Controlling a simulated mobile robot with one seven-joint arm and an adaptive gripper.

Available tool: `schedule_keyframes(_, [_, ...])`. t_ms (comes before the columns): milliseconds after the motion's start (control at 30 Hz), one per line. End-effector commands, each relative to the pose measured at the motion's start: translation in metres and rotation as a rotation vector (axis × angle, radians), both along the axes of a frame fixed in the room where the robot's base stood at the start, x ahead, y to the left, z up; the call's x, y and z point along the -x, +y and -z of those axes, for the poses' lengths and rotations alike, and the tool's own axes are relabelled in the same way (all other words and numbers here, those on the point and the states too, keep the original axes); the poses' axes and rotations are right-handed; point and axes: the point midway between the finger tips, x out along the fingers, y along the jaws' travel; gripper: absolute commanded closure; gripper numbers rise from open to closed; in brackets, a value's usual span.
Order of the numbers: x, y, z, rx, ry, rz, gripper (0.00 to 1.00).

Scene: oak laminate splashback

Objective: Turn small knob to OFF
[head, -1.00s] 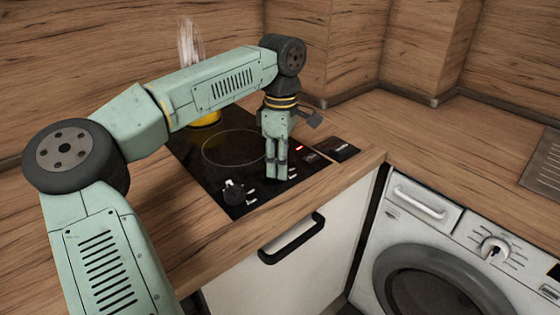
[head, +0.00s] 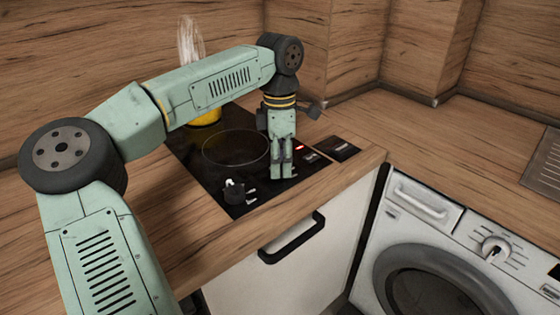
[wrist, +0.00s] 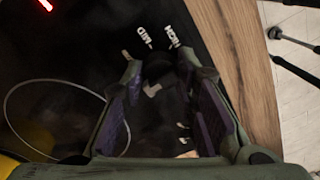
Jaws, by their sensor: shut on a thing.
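The black cooktop (head: 210,160) is set in the wooden counter. My gripper (head: 283,175) points straight down at its front right part. In the wrist view, its two fingers (wrist: 162,75) are closed around a small dark knob (wrist: 157,67), with white MID and HIGH labels just beyond it. The fingers hide this knob in the head view, and its pointer is too dark to read. Another black knob (head: 234,190) stands free to the left, near the cooktop's front corner, with white marks beside it.
A red light (head: 299,149) glows on the cooktop, also in the wrist view (wrist: 46,5). A yellow object (head: 207,118) stands at the back, with a pale wisp above it. A black drawer handle (head: 291,238) is below the counter edge. A washing machine (head: 440,250) stands at right.

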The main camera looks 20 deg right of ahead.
Motion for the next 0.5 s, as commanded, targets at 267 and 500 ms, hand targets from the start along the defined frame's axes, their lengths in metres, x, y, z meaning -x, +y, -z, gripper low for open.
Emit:
schedule_keyframes(267, [-0.0006,0.0006,-0.0003,-0.001,-0.001,-0.002,0.71])
schedule_keyframes(500, [-0.0003,0.0003,-0.0002,0.000,0.000,0.000,0.55])
